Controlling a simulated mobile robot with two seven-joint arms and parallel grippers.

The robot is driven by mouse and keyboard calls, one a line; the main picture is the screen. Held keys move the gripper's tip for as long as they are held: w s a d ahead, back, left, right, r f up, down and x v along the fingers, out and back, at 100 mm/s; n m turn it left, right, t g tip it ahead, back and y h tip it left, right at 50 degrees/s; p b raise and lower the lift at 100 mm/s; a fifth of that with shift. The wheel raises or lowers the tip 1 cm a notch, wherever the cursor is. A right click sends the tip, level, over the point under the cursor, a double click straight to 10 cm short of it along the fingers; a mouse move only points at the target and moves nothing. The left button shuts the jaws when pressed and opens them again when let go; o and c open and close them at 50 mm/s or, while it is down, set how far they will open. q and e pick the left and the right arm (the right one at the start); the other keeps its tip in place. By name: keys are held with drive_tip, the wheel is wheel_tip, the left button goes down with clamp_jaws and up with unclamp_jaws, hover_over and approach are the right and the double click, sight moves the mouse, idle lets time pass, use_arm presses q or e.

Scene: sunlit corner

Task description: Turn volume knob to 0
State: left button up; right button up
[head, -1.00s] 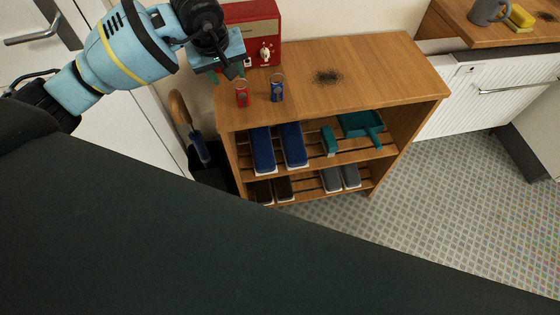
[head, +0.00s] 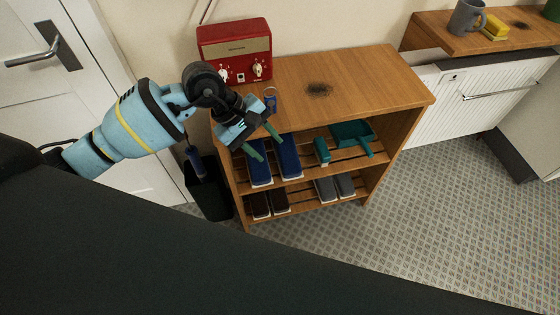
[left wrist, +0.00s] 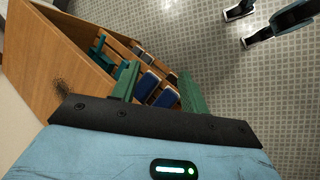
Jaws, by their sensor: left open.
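A red radio (head: 235,50) stands at the back left of the wooden shelf top in the head view. Its front has a left knob (head: 223,75) and a right knob (head: 258,70), both pale; I cannot read which is the volume knob or where either points. My left gripper (head: 264,143) is open and empty, in front of the shelf's front edge, below and apart from the radio. In the left wrist view its green fingers (left wrist: 158,72) are spread with nothing between them. The radio is out of the left wrist view. My right gripper is in neither view.
The shelf top (head: 370,85) has a dark stain (head: 319,90) and a blue key tag (head: 270,98) near the front edge. Blue slippers (head: 288,157) and a teal dustpan (head: 352,133) lie below. A dark bin (head: 212,195) stands left of the shelf.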

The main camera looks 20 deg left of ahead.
use_arm(q)
drive_tip(key=s+d+n+h, duration=0.2)
drive_tip(key=s+d+h, duration=0.1)
drive_tip(key=d, duration=0.2)
drive_tip(key=shift+s+g, duration=0.4)
